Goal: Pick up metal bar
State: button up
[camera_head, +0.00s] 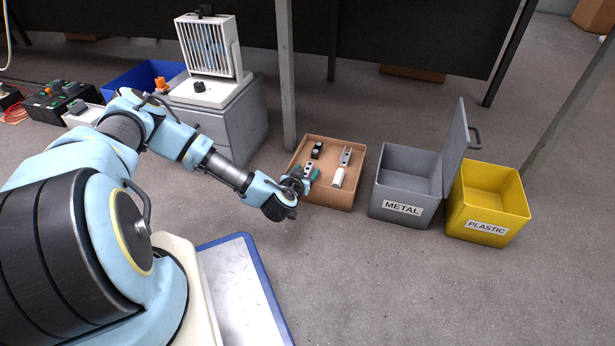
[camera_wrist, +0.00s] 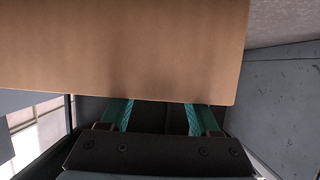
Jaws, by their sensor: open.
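In the head view, a silver metal piece (camera_head: 346,155) lies at the back right of an open cardboard box (camera_head: 333,201). A second small silver piece (camera_head: 308,168) lies at the box's left side, close to my gripper (camera_head: 303,178); I cannot tell which is the metal bar. My gripper is at the box's left edge, with its teal fingers apart and nothing visible between them. In the wrist view, a brown cardboard wall (camera_wrist: 120,45) fills the top and hides the fingertips. No metal piece shows there.
The box also holds a black part (camera_head: 317,150) and a white block (camera_head: 338,177). A grey METAL bin (camera_head: 403,208) with a raised lid and a yellow PLASTIC bin (camera_head: 487,227) stand to the right. A table leg (camera_head: 286,80) rises just behind the box.

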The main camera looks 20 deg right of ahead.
jog(key=shift+c, duration=0.2)
grip_shut()
dwell(0.3)
